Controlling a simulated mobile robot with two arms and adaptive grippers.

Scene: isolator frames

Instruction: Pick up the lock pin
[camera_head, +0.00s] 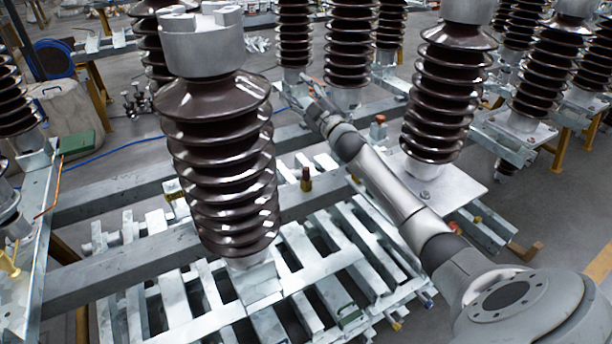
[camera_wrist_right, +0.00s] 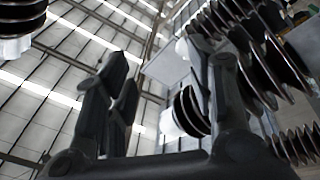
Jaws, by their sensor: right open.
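I cannot make out the lock pin for certain in either view. A red-topped fitting (camera_head: 379,120) stands farther back, to the right of my right forearm. My right gripper (camera_head: 310,95) is at the far end of my outstretched right arm, small and partly lost against the insulator bases. In the wrist view its dark fingers (camera_wrist_right: 163,65) stand apart, with nothing seen held between them. My left gripper is not in view.
A large brown insulator (camera_head: 222,165) with a grey cap stands in front on the galvanised steel frame (camera_head: 120,265). Another insulator (camera_head: 447,90) stands close to the right of my right arm. More insulators stand behind. The wrist view shows insulators at right and the ceiling (camera_wrist_right: 50,95).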

